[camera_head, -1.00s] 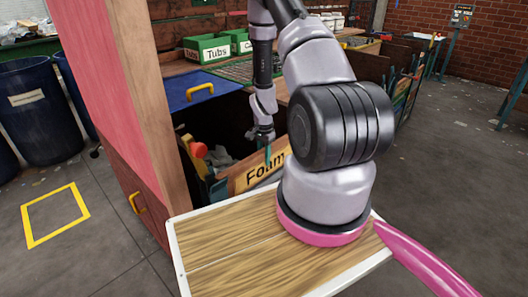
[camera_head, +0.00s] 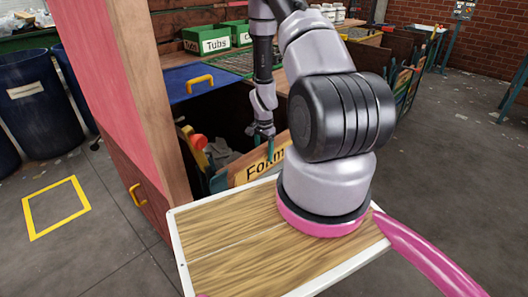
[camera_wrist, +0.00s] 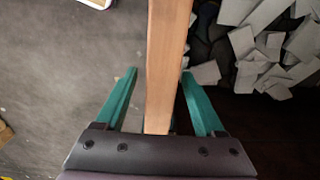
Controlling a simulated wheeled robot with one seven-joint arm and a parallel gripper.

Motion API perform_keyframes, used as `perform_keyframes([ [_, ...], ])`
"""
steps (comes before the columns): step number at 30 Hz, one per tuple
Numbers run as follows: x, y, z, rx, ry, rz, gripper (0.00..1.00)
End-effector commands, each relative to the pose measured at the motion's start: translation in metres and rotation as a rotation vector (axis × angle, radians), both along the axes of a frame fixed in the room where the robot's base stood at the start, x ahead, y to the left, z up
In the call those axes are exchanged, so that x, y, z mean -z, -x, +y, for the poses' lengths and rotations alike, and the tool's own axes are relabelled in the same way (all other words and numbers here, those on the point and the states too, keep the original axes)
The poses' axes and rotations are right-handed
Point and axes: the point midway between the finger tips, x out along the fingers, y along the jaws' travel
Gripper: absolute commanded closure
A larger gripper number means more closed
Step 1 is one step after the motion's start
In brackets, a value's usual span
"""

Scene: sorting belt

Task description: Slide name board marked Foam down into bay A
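The Foam name board (camera_head: 247,177) is a light wooden board with dark lettering, standing at the front of an open bay below the blue lid. My arm hides its right end. My gripper (camera_head: 267,150) points down at the board's upper edge. In the wrist view, the board's edge (camera_wrist: 167,60) runs between the two teal fingers (camera_wrist: 160,72). A gap shows at the left finger; the right finger is very close or touching. The fingers look open around the board. Whether the board is fully seated is hidden, and no bay A mark is readable.
Grey scraps (camera_wrist: 265,50) lie in the bay behind the board. A blue lid (camera_head: 190,88) with a yellow handle and a pink and wood post (camera_head: 150,90) stand close by. Open floor lies at the left.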

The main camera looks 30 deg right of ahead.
Motion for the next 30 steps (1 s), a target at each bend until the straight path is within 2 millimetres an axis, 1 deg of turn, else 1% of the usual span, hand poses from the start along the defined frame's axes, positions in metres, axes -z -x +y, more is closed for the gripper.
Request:
perform_keyframes([
  [8, 0.000, 0.001, 0.000, 0.000, 0.000, 0.002, 0.30],
  [11, -0.007, 0.001, 0.000, -0.001, -0.001, 0.001, 0.30],
  [14, -0.022, 0.000, 0.000, -0.001, 0.002, -0.001, 0.30],
  [21, -0.072, -0.001, 0.000, -0.001, 0.002, -0.004, 0.30],
  [24, -0.088, 0.000, 0.000, -0.002, 0.002, -0.002, 0.30],
  [27, -0.100, 0.000, 0.000, -0.001, 0.001, 0.000, 0.30],
  [30, -0.106, 0.000, 0.000, 0.000, 0.000, 0.000, 0.30],
])
